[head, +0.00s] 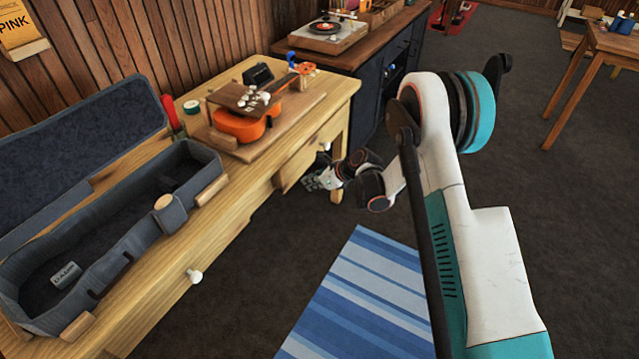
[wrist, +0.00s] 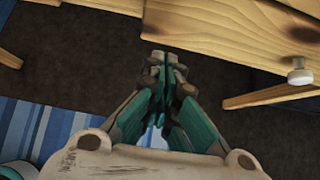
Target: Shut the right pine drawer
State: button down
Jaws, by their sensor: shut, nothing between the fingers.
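The right pine drawer (head: 303,163) is in the far part of the pine bench's front, below the top, with a white knob (head: 325,146). It seems to stand slightly out, but how far is hard to tell. In the wrist view, a white knob (wrist: 300,72) shows on pale wood at the right. My gripper (head: 313,183) is low in front of the bench near this drawer, apart from the knob. In the wrist view, my gripper (wrist: 164,62) is shut and empty over the dark floor.
The pine bench (head: 245,205) holds an open ukulele case (head: 120,250) and an orange ukulele (head: 240,125) on a board. The left drawer's knob (head: 194,276) sticks out nearer me. A blue striped rug (head: 365,295) lies on the floor. A dark cabinet (head: 372,95) stands beyond the bench.

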aim_at(288, 176)
jog(key=shift+w+a+f+b, duration=0.25)
jog(key=shift+w+a+b, duration=0.15)
jog(key=shift+a, duration=0.4)
jog(key=shift+w+a+f+b, duration=0.25)
jog(key=shift+w+a, duration=0.3)
jog(key=shift+a, duration=0.3)
jog(key=shift+w+a+f+b, duration=0.25)
jog(key=shift+w+a+b, duration=0.15)
jog(key=shift+a, duration=0.4)
jog(key=w+a, duration=0.2)
jog(key=a, duration=0.1)
jog(key=shift+a, duration=0.2)
jog(key=shift+r, duration=0.1)
jog(key=shift+d, duration=0.15)
